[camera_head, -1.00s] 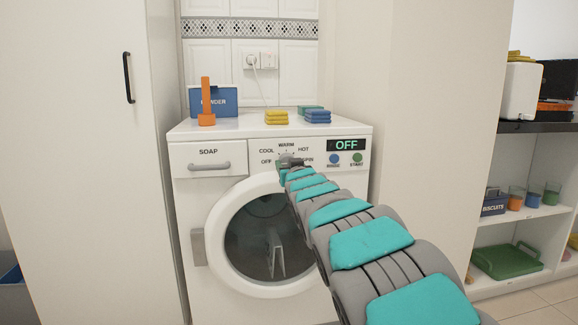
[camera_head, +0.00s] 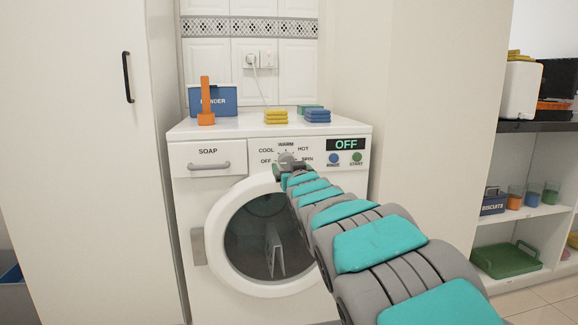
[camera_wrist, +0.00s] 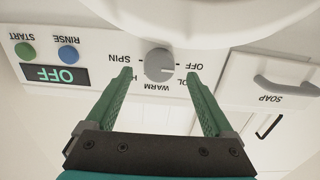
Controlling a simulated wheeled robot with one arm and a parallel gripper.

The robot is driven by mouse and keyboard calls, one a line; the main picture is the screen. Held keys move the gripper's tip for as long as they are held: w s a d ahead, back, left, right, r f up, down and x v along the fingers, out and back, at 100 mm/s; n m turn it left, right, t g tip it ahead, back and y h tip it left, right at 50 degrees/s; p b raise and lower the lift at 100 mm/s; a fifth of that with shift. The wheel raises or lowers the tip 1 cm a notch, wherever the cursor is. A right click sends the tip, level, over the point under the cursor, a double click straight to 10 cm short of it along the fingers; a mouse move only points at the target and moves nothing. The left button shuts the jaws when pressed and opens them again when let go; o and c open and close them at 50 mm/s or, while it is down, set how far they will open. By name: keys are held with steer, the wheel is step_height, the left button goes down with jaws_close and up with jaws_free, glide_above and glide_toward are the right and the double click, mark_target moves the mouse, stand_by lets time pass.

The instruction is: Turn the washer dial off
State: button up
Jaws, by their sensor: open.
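The white washer (camera_head: 190,215) has a grey dial (camera_head: 287,160) on its front panel, ringed by the labels OFF, COOL, WARM, HOT and SPIN. The dial's pointer is too small to read surely. The washer's display (camera_head: 346,144) reads OFF. My gripper (camera_head: 290,171) is at the dial, seen from behind. In the upside-down wrist view the dial (camera_wrist: 159,62) sits between and just beyond the green fingertips of my gripper (camera_wrist: 159,74). The fingers are open, with a gap on each side of the dial.
A blue RINSE button (camera_head: 333,159) and green START button (camera_head: 357,158) are right of the dial. The soap drawer (camera_head: 208,159) is left, the round door (camera_head: 222,268) below.

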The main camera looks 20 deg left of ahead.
steer(key=shift+v, duration=2.4)
steer(key=s+d+f+m+g+h+p, duration=0.1)
steer(key=d+f+m+h+p, duration=0.15)
steer(key=d, duration=0.65)
steer(key=s+d+f+m+g+h+p, duration=0.1)
steer(key=s+d+f+g+h, duration=0.2)
steer(key=d, duration=0.7)
steer(key=s+d+f+m+g+h+p, duration=0.2)
steer(key=s+d+f+g+h+p, duration=0.3)
steer(key=s+d, duration=0.6)
steer(key=s+d+f+g+p, duration=0.1)
steer(key=s+d+f+g, duration=0.1)
steer(key=s, duration=0.9)
steer(key=s+d+f+g, duration=0.2)
steer(key=s+d, duration=0.3)
steer(key=s, duration=0.6)
steer(key=s+d+f+m+g+p, duration=0.1)
steer(key=s+d+g, duration=0.3)
steer(key=s, duration=0.7)
steer(key=shift+s+d+f+y+p, duration=0.25)
steer(key=shift+f+y+p, duration=0.15)
steer(key=shift+f, duration=0.25)
steer(key=shift+w, duration=0.1)
